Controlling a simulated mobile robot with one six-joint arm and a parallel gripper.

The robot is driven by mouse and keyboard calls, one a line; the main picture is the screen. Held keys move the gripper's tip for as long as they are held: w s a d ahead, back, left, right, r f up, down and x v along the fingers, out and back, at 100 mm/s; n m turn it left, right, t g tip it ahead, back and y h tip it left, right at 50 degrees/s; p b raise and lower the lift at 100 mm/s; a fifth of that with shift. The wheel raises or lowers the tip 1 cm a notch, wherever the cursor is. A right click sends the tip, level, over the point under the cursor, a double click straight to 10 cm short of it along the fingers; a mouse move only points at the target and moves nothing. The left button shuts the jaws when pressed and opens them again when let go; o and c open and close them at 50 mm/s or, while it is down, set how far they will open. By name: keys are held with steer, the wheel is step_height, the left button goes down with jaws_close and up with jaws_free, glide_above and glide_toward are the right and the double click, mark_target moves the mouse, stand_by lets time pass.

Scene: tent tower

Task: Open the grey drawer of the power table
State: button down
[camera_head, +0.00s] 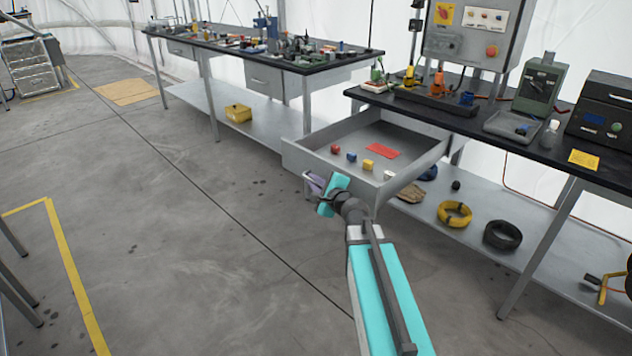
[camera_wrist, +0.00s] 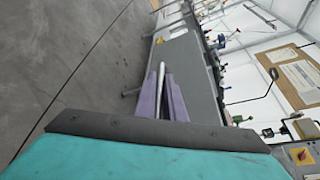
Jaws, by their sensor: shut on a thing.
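The grey drawer (camera_head: 298,158) of the power table (camera_head: 470,122) is pulled far out under the table's left end, and its inside shows. In the wrist view, the fingers (camera_wrist: 162,98) close around the pale handle bar (camera_wrist: 160,76), beside the grey drawer front (camera_wrist: 188,62). My arm hides part of the front.
A yellow cable coil (camera_head: 454,214) and a black coil (camera_head: 502,235) lie on the lower shelf. A second workbench (camera_head: 270,62) with many small items stands behind to the left. The concrete floor left of the drawer is clear.

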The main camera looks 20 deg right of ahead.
steer(key=c, duration=2.1)
jaws_free()
steer(key=shift+w+a, duration=0.2)
steer(key=shift+s, duration=0.15)
steer(key=shift+v, duration=1.2)
steer(key=shift+s+d+r+p, duration=0.1)
steer(key=shift+s+r+p, duration=0.15)
steer(key=shift+p, duration=0.85)
steer(key=shift+s+d+r+p, duration=0.1)
steer(key=shift+s+p, duration=0.3)
steer(key=shift+p, duration=0.8)
steer(key=s+p, duration=0.1)
steer(key=p, duration=0.2)
steer(key=shift+s+d+r+p, duration=0.1)
steer(key=shift+s+r+p, duration=0.1)
steer(key=shift+p, duration=0.1)
